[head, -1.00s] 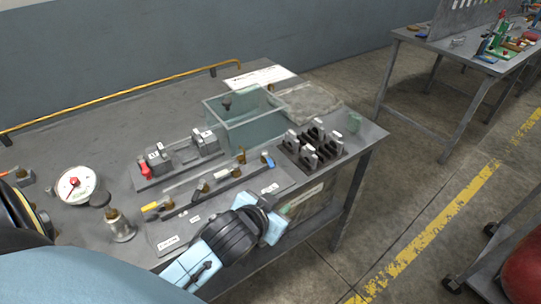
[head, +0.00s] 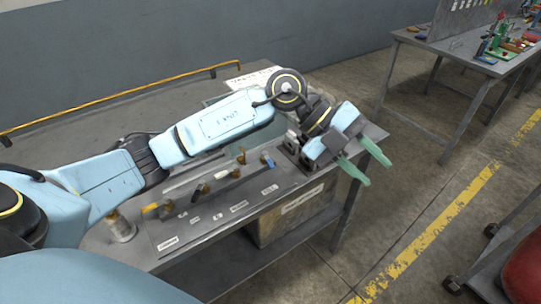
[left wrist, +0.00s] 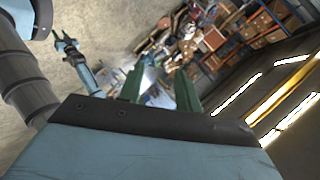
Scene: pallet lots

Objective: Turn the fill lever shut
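The lever panel (head: 168,244) lies along the bench's front, with several levers and small labels too small to read, so I cannot tell which is the fill lever. A yellow-handled lever (head: 151,208) is at its left end and a blue-handled lever (head: 267,160) at its right. My left gripper (head: 378,173) is open and empty beyond the bench's right front corner, its green fingers apart; they also show in the left wrist view (left wrist: 160,90). My left arm hides much of the bench. The head view does not show my right gripper; a small forked arm end shows in the left wrist view.
A metal cup-like fitting (head: 121,228) stands left of the panel. A glass tank and dark slotted block are mostly behind my arm. A box (head: 290,215) sits under the bench. Another bench (head: 440,52) stands at the back right. The floor between is clear.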

